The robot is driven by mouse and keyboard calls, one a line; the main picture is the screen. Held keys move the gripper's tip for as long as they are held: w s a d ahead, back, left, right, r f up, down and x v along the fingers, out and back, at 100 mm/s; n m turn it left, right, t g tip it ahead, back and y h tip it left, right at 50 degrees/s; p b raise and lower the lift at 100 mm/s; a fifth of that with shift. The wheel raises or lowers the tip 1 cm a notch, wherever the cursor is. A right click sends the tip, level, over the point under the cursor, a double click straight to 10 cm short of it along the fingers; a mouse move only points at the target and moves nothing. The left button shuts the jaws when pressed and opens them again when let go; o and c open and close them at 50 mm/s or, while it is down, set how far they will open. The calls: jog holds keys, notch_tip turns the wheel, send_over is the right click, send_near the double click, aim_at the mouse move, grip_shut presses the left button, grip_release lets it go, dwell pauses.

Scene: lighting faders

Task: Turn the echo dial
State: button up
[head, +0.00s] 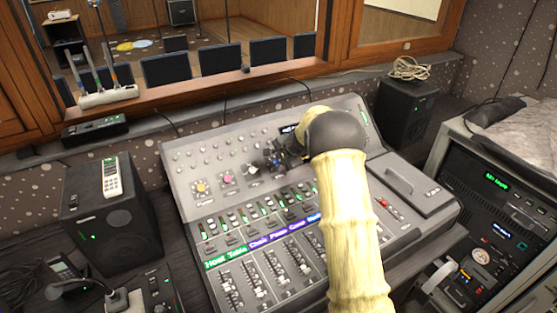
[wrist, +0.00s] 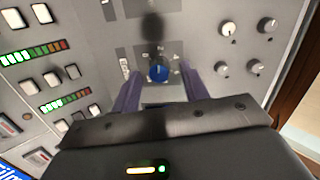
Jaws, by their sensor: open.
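The mixing console (head: 185,213) sits on the desk in the head view. Its upper panel has a yellow dial (head: 201,187), a pink dial (head: 228,179) and a white dial (head: 253,169) in a row. My gripper (wrist: 161,76) is open, and its two purple fingers stand on either side of a blue dial (wrist: 158,73) in the wrist view. A gap shows between the dial and each finger. I cannot read a label saying echo on any dial. In the head view my arm and wrist hide part of the console.
Small grey knobs (wrist: 229,28) lie right of the fingers in the wrist view, and white buttons (wrist: 52,80) lie left. Speakers flank the console, one at left (head: 110,225) and one at right (head: 405,110). An equipment rack (head: 490,215) stands at right.

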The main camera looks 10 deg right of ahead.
grip_shut()
jog(key=shift+m, duration=0.4)
jog(key=m+p, duration=0.1)
jog(key=m, duration=0.2)
jog(key=shift+d, duration=0.1)
jog(key=m, duration=0.6)
jog(key=shift+s+f+m+t+y, duration=0.15)
jog(key=shift+m+t+y, duration=0.15)
jog(key=shift+t, duration=0.1)
jog(key=m, duration=0.5)
jog(key=shift+s+f+m+t, duration=0.1)
jog(key=shift+m+t, duration=0.2)
jog(key=m+b, duration=0.1)
jog(key=m, duration=0.4)
jog(key=shift+m+t, duration=0.3)
jog(key=shift+m, duration=0.1)
